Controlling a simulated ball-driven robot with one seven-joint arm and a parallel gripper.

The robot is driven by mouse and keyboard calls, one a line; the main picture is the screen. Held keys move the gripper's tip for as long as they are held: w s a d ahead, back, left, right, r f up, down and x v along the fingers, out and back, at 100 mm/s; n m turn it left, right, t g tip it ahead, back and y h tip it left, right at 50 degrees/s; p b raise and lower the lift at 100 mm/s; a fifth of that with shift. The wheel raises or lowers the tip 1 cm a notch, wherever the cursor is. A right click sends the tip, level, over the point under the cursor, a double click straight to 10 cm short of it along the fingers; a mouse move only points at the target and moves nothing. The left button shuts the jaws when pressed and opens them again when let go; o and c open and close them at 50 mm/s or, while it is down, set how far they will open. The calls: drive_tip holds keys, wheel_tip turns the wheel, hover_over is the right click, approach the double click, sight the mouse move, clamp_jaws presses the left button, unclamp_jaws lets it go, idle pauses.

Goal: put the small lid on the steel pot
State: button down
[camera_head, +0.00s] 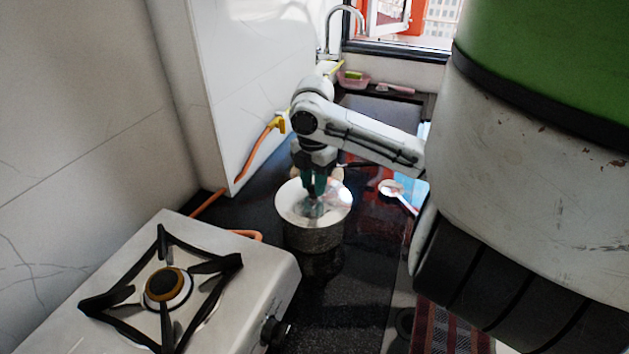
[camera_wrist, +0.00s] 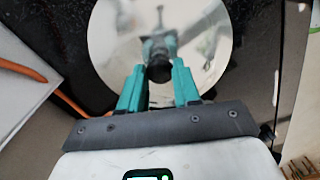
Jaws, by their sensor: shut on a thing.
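The steel pot (camera_head: 313,238) stands on the dark counter to the right of the stove in the head view. A shiny round lid (camera_head: 289,202) covers the pot's top there. I cannot tell whether its edge touches the pot's rim. My gripper (camera_head: 315,200) points down over the middle of the lid. In the wrist view, the teal fingers of my gripper (camera_wrist: 160,71) are shut on the lid's black knob. The lid (camera_wrist: 110,45) there reflects the gripper and hides what lies under it.
A white gas stove (camera_head: 210,245) stands at the lower left, with an orange hose (camera_head: 252,155) along the wall. A white spoon-like utensil (camera_head: 398,194) lies right of the pot. A pink tray (camera_head: 353,79) and a tap (camera_head: 340,12) are at the back.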

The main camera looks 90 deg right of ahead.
drive_tip(key=shift+a+f, duration=0.1)
drive_tip(key=shift+f, duration=0.25)
idle(0.6)
drive_tip(key=c, duration=1.2)
unclamp_jaws()
drive_tip(key=o, duration=0.5)
drive_tip(key=shift+d, duration=0.2)
drive_tip(key=shift+a+r, duration=0.1)
drive_tip(key=shift+a, duration=0.05)
drive_tip(key=shift+r, duration=0.15)
wheel_tip(320, 180, up, 11)
drive_tip(key=shift+f, duration=0.2)
drive_tip(key=shift+s, duration=0.1)
